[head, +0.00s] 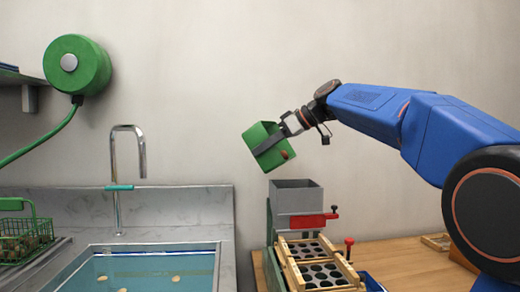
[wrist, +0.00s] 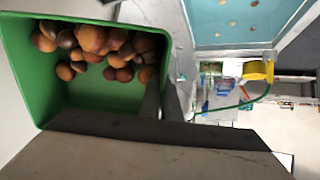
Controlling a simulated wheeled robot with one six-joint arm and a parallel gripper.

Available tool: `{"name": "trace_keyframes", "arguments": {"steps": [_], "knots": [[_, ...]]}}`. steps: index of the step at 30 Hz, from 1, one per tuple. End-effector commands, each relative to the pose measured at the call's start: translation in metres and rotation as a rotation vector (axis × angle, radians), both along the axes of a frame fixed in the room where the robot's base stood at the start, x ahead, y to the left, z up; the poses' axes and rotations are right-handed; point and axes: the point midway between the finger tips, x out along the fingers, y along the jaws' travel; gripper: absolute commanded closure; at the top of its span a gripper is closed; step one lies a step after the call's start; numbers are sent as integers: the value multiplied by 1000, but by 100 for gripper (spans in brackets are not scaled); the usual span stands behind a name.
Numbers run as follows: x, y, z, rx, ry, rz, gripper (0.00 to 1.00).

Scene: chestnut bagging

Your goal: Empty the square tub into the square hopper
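The green square tub (head: 263,141) is tilted in the air above and a little left of the hopper in the head view. In the wrist view the tub (wrist: 100,112) holds several brown chestnuts (wrist: 98,42), gathered toward one side. My gripper (head: 284,136) is shut on the tub's wall; its dark fingers show in the wrist view (wrist: 163,112). The grey square hopper (head: 297,197) stands open at the top, below the tub. One brown chestnut (head: 285,155) shows at the tub's lower right edge. The hopper's inside is mostly hidden.
Below the hopper is a red slide (head: 307,221) and a wooden frame with a holed plate (head: 318,272). A sink (head: 150,268) with a tall tap (head: 139,150) lies left. A green wire basket (head: 25,238) stands far left. A green hose reel (head: 77,64) hangs on the wall.

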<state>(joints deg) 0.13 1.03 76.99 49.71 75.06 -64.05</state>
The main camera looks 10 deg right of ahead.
Motion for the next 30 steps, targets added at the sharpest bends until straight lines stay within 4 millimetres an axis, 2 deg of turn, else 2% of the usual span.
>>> {"name": "trace_keyframes", "arguments": {"steps": [30], "knots": [[-18, -35, -3, 610, -314, -3, 100]]}}
